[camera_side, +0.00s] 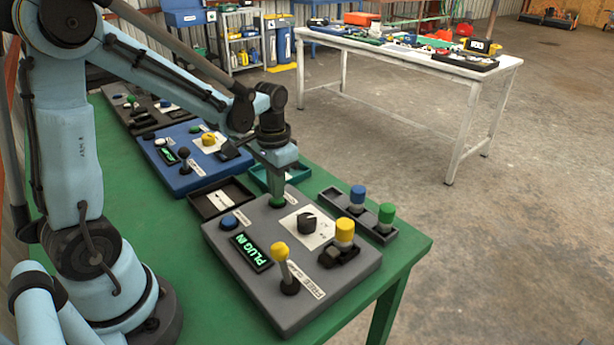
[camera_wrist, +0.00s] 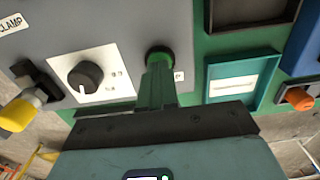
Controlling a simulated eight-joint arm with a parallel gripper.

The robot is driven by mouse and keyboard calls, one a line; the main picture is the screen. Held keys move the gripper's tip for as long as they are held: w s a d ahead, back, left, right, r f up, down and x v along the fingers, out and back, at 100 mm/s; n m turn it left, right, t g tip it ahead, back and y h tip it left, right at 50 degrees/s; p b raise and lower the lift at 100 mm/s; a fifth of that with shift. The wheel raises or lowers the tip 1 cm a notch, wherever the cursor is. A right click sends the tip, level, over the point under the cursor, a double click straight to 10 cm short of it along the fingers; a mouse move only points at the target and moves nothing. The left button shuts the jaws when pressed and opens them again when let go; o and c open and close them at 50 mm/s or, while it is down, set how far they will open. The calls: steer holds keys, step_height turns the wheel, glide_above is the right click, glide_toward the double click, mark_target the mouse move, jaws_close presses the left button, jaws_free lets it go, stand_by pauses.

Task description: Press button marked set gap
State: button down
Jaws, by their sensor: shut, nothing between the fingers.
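The grey panel (camera_side: 225,265) lies on the green table. At its far corner is a green button (camera_side: 277,204). In the wrist view the green button (camera_wrist: 159,54) has a label (camera_wrist: 179,75) mostly hidden by my fingers; only a final "P" shows. My gripper (camera_side: 277,194) is shut and empty, pointing down with its tips at the green button; in the wrist view my fingertips (camera_wrist: 157,70) overlap it. I cannot tell whether the button is pushed in. A blue button (camera_side: 230,222) is on the same panel with a label too small to read.
A rack with blue and green plugs (camera_side: 357,218), a teal tray (camera_wrist: 212,90) and a black tray (camera_side: 207,211) stand close by.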

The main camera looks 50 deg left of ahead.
steer(key=shift+f, duration=0.55)
step_height(320, 180, up, 8)
steer(key=shift+f, duration=0.2)
stand_by(1.0)
stand_by(0.5)
steer(key=s+d+r+t, duration=0.2)
steer(key=s+d+t, duration=0.3)
steer(key=d+t, duration=0.2)
steer(key=shift+s+d, duration=0.25)
steer(key=shift+s, duration=0.05)
